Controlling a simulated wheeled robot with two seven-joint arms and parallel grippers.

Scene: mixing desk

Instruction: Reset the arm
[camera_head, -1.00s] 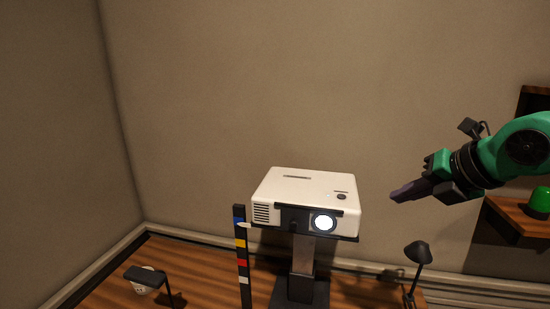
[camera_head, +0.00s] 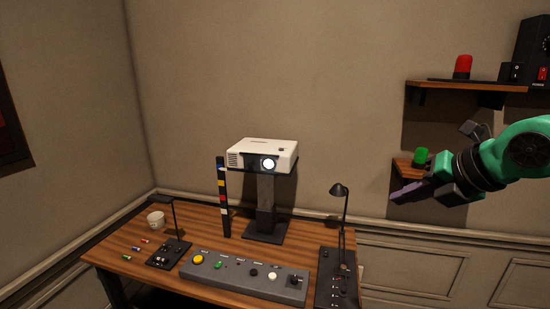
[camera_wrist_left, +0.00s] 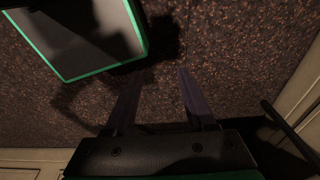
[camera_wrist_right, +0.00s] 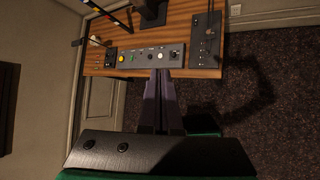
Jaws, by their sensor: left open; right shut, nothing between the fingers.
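My right gripper (camera_head: 408,194) is at the right in the head view, raised in front of the wall and to the right of the desk. It is shut and empty, and its fingers also show together in the right wrist view (camera_wrist_right: 161,75). My left gripper is outside the head view. In the left wrist view my left gripper (camera_wrist_left: 155,75) has its two fingers apart, with nothing between them, above a dark speckled floor.
Wall shelves (camera_head: 470,86) with red and green lights stand near my right arm.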

